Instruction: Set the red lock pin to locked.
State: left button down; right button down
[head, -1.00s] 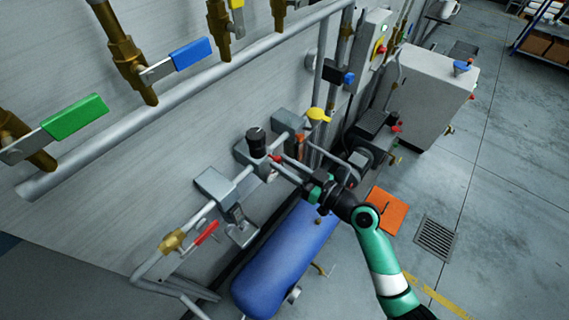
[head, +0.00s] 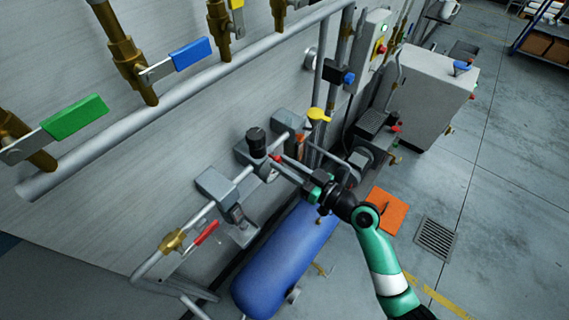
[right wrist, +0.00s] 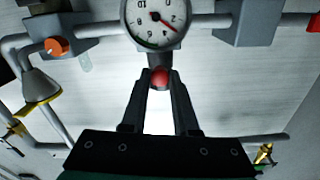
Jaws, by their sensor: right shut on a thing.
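The red lock pin (right wrist: 159,76) shows as a round red knob just below a white dial gauge (right wrist: 156,20) in the right wrist view. My right gripper (right wrist: 160,88) is shut on it, one dark finger on each side. In the head view the pin is a small red spot (head: 276,158) beside the unit with the black knob (head: 256,142), at the tips of my right gripper (head: 284,164). The fingers partly hide the pin's shaft, and I cannot tell its lock position. My left gripper is not in view.
Pipework runs along the wall, with a red-handled valve (head: 206,233) to the left and a yellow handle (head: 319,114) to the right. A blue tank (head: 285,262) lies below. Green (head: 75,117) and blue (head: 190,54) levers sit at upper left. Open floor lies right.

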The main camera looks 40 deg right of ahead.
dwell(0.4)
jog(key=shift+w+a+f+b, duration=0.1)
jog(key=shift+w+b, duration=0.25)
jog(key=shift+w, duration=0.15)
jog(key=shift+w+a+f+b, duration=0.1)
jog(key=shift+w+b, duration=0.25)
jog(key=shift+w, duration=0.1)
jog(key=shift+r, duration=0.15)
jog(key=c, duration=0.6)
grip_release()
jog(key=shift+c, duration=0.2)
jog(key=s+d, duration=0.2)
jog(key=s, duration=0.9)
jog(key=shift+s, duration=0.15)
